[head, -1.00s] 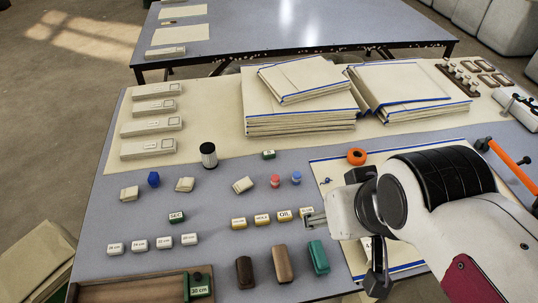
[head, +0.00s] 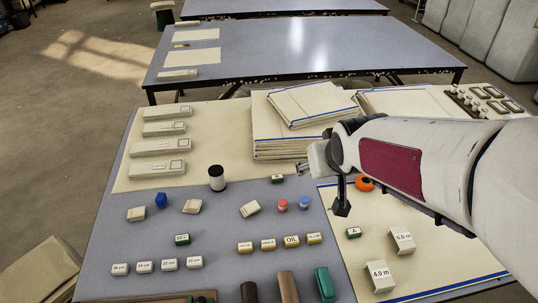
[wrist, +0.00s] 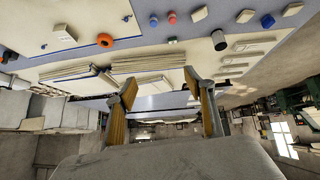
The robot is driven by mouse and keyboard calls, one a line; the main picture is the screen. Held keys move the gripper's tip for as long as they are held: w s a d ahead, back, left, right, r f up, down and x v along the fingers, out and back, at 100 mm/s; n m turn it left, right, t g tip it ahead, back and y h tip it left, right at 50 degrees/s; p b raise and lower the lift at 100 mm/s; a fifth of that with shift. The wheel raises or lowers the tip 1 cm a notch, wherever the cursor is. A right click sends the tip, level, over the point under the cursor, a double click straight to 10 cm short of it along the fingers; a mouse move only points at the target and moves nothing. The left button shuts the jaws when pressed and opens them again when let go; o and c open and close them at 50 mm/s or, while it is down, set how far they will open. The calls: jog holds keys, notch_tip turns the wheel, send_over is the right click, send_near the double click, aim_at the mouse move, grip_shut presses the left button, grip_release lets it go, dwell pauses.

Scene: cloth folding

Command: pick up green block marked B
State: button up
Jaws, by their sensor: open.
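A small green block (head: 277,178) stands on the grey table in front of the cloth stack; its letter is too small to read for sure. A second green block (head: 353,232) on the cream sheet at right appears to read A. A third green block (head: 182,239) at left reads SEC. My gripper (head: 325,168) is open and empty, raised above the table to the right of the first green block.
Folded cloth stacks (head: 283,150) lie behind my gripper. A black-topped can (head: 216,178), a red piece (head: 282,205), a blue piece (head: 304,203) and an orange ring (head: 364,184) stand nearby. Weights marked 4.0 m (head: 380,276) and 6.0 m (head: 402,240) stand at right.

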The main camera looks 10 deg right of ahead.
jog(key=w+f+n+t, duration=0.1)
jog(key=w+f, duration=0.6)
jog(key=w, duration=0.2)
jog(key=w+f+t, duration=0.1)
jog(key=w+f, duration=0.5)
jog(key=w, duration=0.4)
jog(key=w+f+t+y, duration=0.2)
jog(key=w+f, duration=0.2)
jog(key=f, duration=0.5)
jog(key=y, duration=0.1)
send_near(277, 178)
jog(key=shift+w+d+r+n, duration=0.1)
jog(key=shift+w+n, duration=0.3)
jog(key=shift+w, duration=0.2)
jog(key=shift+f+t, duration=0.3)
jog(key=shift+f, duration=0.3)
jog(key=shift+w, duration=0.1)
jog(key=shift+x, duration=1.25)
jog(key=shift+f, duration=0.1)
